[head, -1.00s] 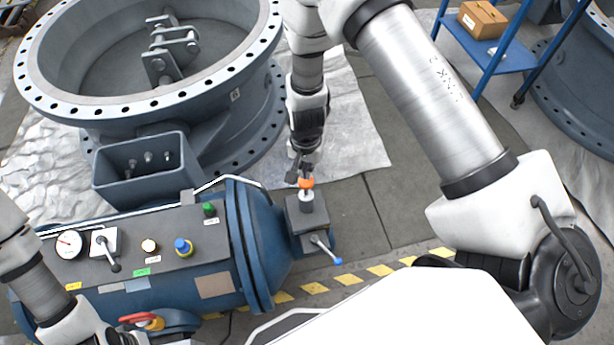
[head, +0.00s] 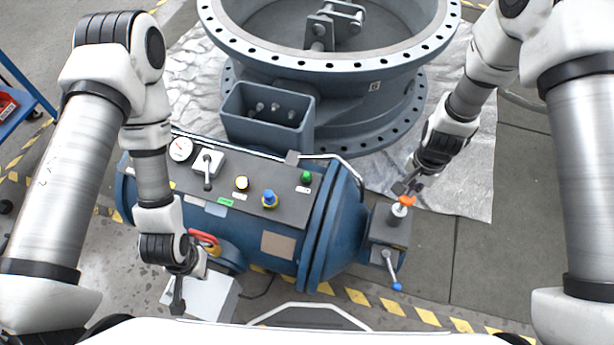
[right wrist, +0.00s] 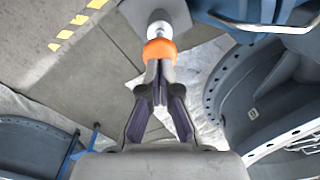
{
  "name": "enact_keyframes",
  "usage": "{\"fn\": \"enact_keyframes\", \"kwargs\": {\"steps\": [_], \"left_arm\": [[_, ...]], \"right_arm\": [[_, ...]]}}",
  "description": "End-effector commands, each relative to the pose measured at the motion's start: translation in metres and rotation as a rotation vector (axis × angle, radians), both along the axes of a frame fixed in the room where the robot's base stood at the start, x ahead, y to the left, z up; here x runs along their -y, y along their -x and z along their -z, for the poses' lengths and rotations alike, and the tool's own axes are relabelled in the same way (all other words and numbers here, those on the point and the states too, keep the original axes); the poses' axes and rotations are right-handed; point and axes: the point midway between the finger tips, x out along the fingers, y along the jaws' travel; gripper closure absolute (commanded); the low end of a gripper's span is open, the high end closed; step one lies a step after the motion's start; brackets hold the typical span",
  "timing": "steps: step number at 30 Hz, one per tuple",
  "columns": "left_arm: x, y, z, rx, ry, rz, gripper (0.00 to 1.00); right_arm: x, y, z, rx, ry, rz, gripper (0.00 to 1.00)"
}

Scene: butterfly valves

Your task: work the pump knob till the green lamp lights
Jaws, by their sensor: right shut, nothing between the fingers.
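The orange knob (head: 407,200), which I take as the pump knob, tops a pale stem on a grey block (head: 393,228) at the right end of the blue cylinder. My right gripper (head: 402,188) is shut and empty, its fingertips at the top of the knob. In the right wrist view the closed fingertips (right wrist: 160,72) meet the orange knob (right wrist: 160,49); I cannot tell if they press on it. The green lamp (head: 306,176) on the cylinder's panel shows no clear glow. My left gripper (head: 179,292) hangs near the cylinder's front left; its opening is unclear.
The blue cylinder (head: 332,240) carries a gauge (head: 180,149), a lever (head: 207,168), a blue knob (head: 269,198) and a red handle (head: 205,238). A blue-tipped lever (head: 391,268) juts from the block's front. The big flanged valve (head: 330,62) stands behind.

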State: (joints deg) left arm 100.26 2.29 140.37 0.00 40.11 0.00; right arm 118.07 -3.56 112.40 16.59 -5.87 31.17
Motion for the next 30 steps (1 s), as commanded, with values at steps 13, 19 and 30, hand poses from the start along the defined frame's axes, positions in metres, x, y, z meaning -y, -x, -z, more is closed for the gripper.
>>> {"fn": "enact_keyframes", "kwargs": {"steps": [13, 19, 30], "left_arm": [[0.000, 0.000, 0.018, 0.000, 0.000, 0.000, 1.00], [0.000, 0.000, 0.025, 0.000, 0.000, 0.000, 1.00], [0.000, 0.000, 0.038, 0.000, 0.000, 0.000, 1.00]], "right_arm": [[0.000, 0.000, 0.025, 0.000, 0.000, 0.000, 1.00], [0.000, 0.000, 0.035, -0.001, 0.000, -0.001, 1.00], [0.000, 0.001, 0.054, -0.003, 0.000, 0.000, 1.00]]}}
